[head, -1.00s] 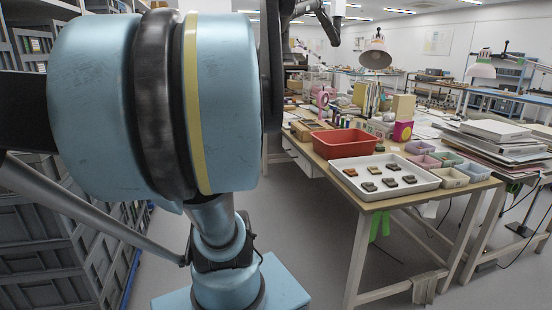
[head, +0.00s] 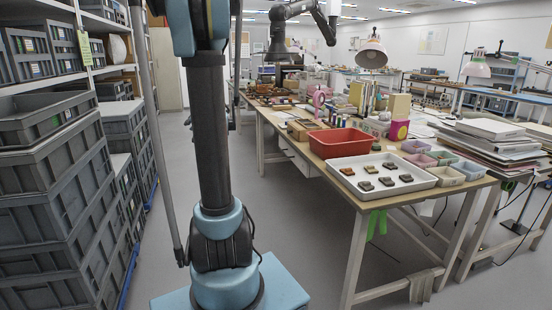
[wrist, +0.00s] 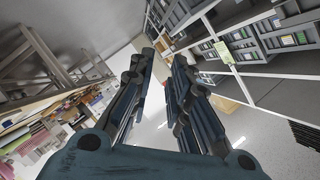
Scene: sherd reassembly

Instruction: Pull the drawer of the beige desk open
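The beige desk (head: 352,196) stands right of centre in the head view, with its long side toward the aisle. A pale drawer (head: 300,162) shows small under the tabletop on that aisle side. Its handle is too small to make out, and I cannot tell whether it is fully shut. My gripper (wrist: 167,62) shows in the wrist view with its two fingers apart and nothing between them. It points along the aisle, away from the drawer. It is out of the head view, above my raised arm.
A white tray (head: 411,187) with several sherds, a red bin (head: 342,143) and small tubs (head: 445,176) stand on the desk. Stacked grey crates (head: 60,200) and shelves line the left. The aisle floor (head: 278,212) between is clear.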

